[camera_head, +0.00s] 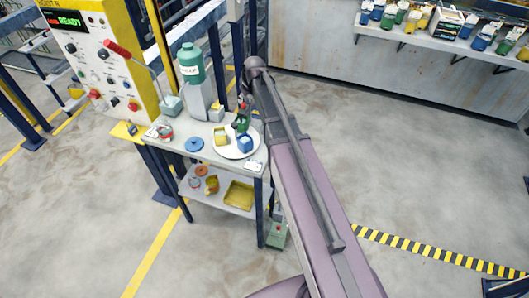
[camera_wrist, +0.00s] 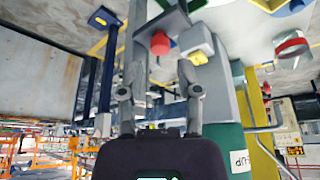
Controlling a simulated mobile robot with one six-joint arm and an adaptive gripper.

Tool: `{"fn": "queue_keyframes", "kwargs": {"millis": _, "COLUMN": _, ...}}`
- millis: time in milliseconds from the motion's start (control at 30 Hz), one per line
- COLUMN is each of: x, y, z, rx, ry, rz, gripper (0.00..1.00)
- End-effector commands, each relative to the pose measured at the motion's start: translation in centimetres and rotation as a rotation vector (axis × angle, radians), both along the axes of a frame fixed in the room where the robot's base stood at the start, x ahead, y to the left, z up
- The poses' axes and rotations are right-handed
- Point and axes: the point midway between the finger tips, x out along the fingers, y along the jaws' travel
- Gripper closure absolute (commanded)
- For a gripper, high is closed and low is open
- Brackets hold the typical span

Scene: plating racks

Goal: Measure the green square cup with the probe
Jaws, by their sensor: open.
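The green square cup (camera_head: 243,122) stands at the back of a round white plate (camera_head: 234,153) on the small table, partly hidden by dark parts of my arm. My gripper (camera_wrist: 160,76) is open and empty in the wrist view, its two fingers apart. In the head view it is mostly hidden behind my arm, close to the table's right back side. A red knob-like piece (camera_wrist: 160,43) on a grey holder shows beyond the fingertips in the wrist view. I cannot tell whether it belongs to the probe. The probe is not clearly recognisable.
A yellow cup (camera_head: 221,138) and a blue cup (camera_head: 245,142) share the plate. A green bottle (camera_head: 191,63), a blue disc (camera_head: 194,144) and a red-banded jar (camera_head: 165,131) stand nearby. A yellow control panel (camera_head: 88,55) is at left. The lower shelf holds a yellow tray (camera_head: 239,194).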

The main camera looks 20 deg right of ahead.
Motion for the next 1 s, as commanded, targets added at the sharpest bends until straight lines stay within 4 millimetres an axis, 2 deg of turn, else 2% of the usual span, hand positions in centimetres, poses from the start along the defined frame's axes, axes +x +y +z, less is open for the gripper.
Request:
{"fn": "queue_keyframes", "kwargs": {"millis": 100, "x": -0.5, "y": -0.1, "z": 1.4, "rx": 0.0, "ry": 0.0, "rz": 0.0, "gripper": 0.56}}
{"fn": "queue_keyframes", "kwargs": {"millis": 1000, "x": -3.2, "y": -1.0, "z": 8.2, "rx": 0.0, "ry": 0.0, "rz": -0.001, "gripper": 0.56}}
